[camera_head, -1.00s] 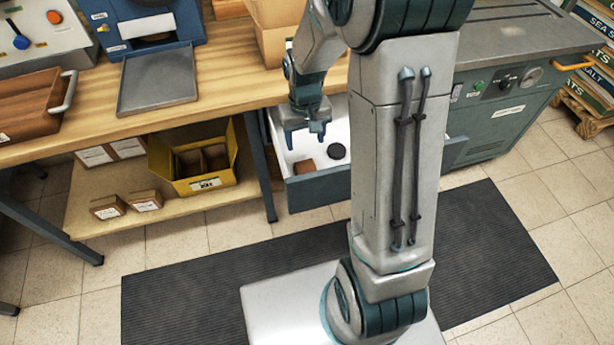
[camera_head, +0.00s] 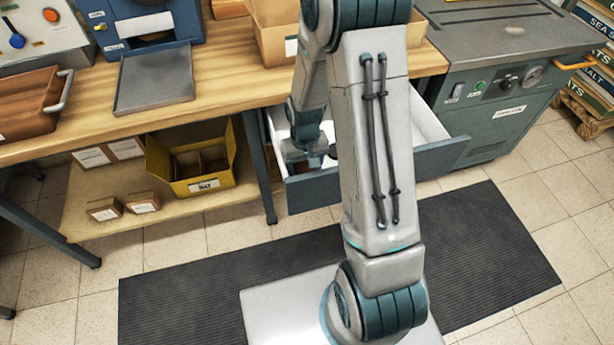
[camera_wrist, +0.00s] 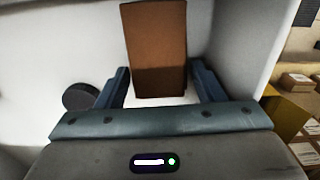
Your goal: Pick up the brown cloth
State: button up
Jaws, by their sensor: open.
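The brown cloth (camera_wrist: 155,42) shows in the wrist view as a flat-sided brown block shape inside the white-lined open drawer (camera_head: 432,158). My gripper (camera_wrist: 160,82) is open, with one finger on each side of the cloth's near end. I cannot tell whether the fingers touch it.
A dark round object (camera_wrist: 80,97) lies in the drawer left of my gripper in the wrist view. The drawer walls stand close around. A yellow bin (camera_head: 207,185) sits on the lower shelf to the left, and the wooden bench (camera_head: 230,75) is above.

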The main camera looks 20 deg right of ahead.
aim_at(305, 169)
jog(key=c, duration=0.7)
jog(key=shift+r, duration=0.15)
jog(key=shift+c, duration=0.2)
notch_tip(305, 169, up, 18)
jog(key=p, duration=0.2)
jog(key=shift+p, duration=0.35)
jog(key=o, duration=0.3)
jog(key=shift+c, duration=1.1)
jog(key=shift+s, duration=0.1)
